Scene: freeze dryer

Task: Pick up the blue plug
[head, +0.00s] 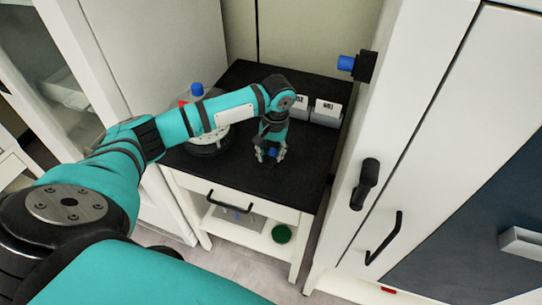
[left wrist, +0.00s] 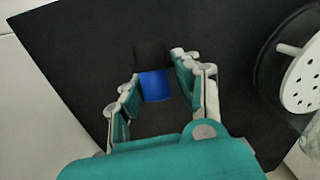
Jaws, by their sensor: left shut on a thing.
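The blue plug (left wrist: 155,86) is between the two fingers of my left gripper (left wrist: 154,74) in the left wrist view. The fingers are shut on it. In the head view my left gripper (head: 270,156) points down over the black tabletop, and a bit of the blue plug (head: 272,152) shows between its fingers. The plug's lower end is dark and hard to tell from the black top, so I cannot tell whether it touches the surface. My right gripper is in neither view.
The small table's black top (head: 318,165) is clear at the front right. A round vessel (head: 208,150) with a blue top (head: 196,89) stands left, partly behind my arm. White labelled boxes (head: 326,112) stand at the back. A blue-ended black fitting (head: 362,66) juts from the white cabinet (head: 415,80).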

